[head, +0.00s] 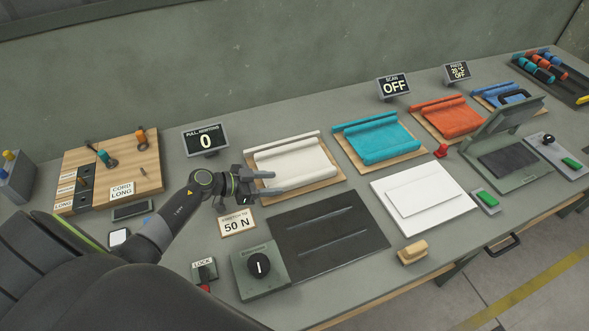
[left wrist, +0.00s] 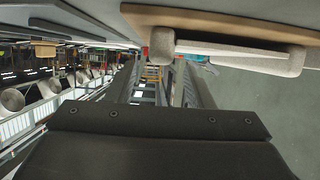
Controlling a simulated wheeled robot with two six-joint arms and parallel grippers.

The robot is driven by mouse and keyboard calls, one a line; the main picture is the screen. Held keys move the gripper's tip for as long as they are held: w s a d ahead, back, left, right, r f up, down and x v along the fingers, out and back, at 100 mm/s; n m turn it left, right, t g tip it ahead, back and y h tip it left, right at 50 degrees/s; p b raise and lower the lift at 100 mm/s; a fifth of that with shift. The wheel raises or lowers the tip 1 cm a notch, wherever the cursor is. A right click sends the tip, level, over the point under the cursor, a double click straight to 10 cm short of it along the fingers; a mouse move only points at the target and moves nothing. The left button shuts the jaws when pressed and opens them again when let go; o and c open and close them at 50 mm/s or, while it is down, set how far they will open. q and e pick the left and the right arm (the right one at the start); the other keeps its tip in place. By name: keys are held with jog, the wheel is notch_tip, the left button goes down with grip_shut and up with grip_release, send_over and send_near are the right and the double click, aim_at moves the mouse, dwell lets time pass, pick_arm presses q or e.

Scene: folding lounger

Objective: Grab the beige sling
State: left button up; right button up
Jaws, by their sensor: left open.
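The beige sling (head: 296,160) lies folded, with a rolled edge at the back, on a wooden board (head: 325,181) left of the turquoise one. It also shows at the top of the left wrist view (left wrist: 235,48), on its board (left wrist: 190,18). My left gripper (head: 264,182) is open and empty at the front left corner of the beige sling, its fingers pointing right. In the left wrist view its two fingers (left wrist: 155,85) stand apart with nothing between them. Contact with the sling cannot be told. My right gripper is not in view.
Turquoise (head: 378,140), orange (head: 447,118) and blue (head: 506,96) slings lie further right. A black slotted plate (head: 327,241) and a "50 N" sign (head: 238,222) are in front. A "0" display (head: 206,140) stands behind. A white panel (head: 424,200) lies at right.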

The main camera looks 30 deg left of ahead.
aim_at(294, 180)
pick_arm(q)
jog(key=shift+w+d, duration=0.15)
jog(key=shift+d, duration=0.05)
jog(key=b+x, duration=0.2)
jog(key=x, duration=0.1)
jog(key=b+x, duration=0.1)
jog(key=shift+w+d+r, duration=0.15)
jog(key=shift+w+r, duration=0.1)
jog(key=shift+w+d+b, duration=0.25)
jog(key=shift+b, duration=0.05)
jog(key=shift+c, duration=0.5)
grip_shut()
